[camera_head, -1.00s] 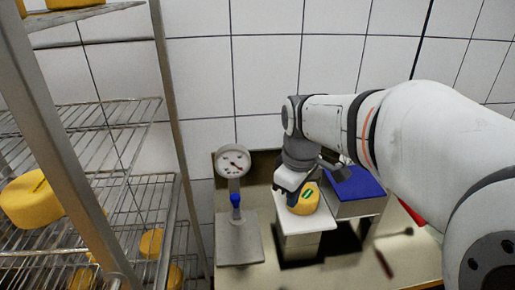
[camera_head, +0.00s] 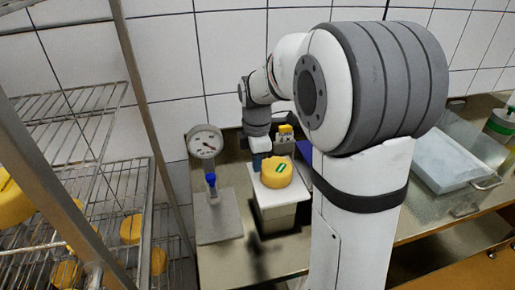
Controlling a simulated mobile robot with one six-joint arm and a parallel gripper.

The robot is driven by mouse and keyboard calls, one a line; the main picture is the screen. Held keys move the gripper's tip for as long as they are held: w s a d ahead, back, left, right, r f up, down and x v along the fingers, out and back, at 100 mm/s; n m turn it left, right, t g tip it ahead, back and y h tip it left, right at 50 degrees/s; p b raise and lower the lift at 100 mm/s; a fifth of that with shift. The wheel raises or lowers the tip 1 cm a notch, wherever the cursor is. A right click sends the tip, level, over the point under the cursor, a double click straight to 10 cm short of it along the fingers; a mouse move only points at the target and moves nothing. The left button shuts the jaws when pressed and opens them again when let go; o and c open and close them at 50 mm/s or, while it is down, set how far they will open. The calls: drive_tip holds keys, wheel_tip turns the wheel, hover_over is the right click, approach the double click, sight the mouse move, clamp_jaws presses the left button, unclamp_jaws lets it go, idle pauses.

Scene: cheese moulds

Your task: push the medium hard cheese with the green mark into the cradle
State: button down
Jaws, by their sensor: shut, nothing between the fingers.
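The yellow cheese with the green mark (camera_head: 277,172) sits on the white top of a pale block (camera_head: 278,212). My gripper (camera_head: 258,163) points down at the cheese's far left side, shut with nothing in it. It is very close to the cheese; I cannot tell whether they touch. A blue surface (camera_head: 305,151) shows behind and to the right of the cheese, mostly hidden by my arm. I cannot tell for sure which thing is the cradle.
A dial gauge (camera_head: 205,142) with a plate-like base (camera_head: 217,218) stands left of the block. A wire rack (camera_head: 110,190) with several cheeses is at the left. A pale tray (camera_head: 452,160) lies on the right counter. A tiled wall is behind.

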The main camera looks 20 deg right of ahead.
drive_tip(key=shift+f, duration=1)
